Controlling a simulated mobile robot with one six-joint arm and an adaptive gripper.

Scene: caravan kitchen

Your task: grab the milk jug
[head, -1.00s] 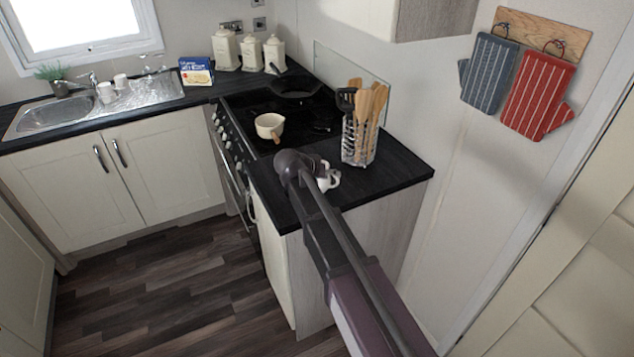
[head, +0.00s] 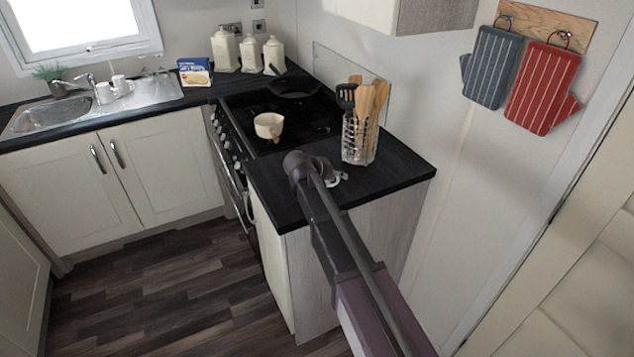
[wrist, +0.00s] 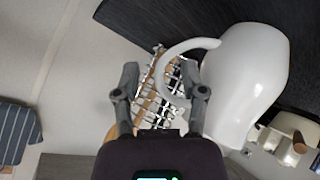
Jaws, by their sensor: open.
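The white milk jug (wrist: 250,80) fills the right of the wrist view, with its curved handle (wrist: 172,58) toward my gripper. In the head view only a small white part of the jug (head: 339,180) shows on the black counter (head: 283,207); my arm hides the rest. My gripper (wrist: 159,72) is open, its two fingers apart. In the wrist view the outer curve of the handle appears between the fingertips, and the right finger overlaps the handle's loop. I cannot tell the depth or whether they touch.
A wire utensil holder (head: 358,140) with wooden spoons and a black spatula stands close behind the jug. A cream saucepan (head: 268,125) sits on the hob to the left. Oven mitts (head: 543,88) hang on the right wall. The counter's front corner is clear.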

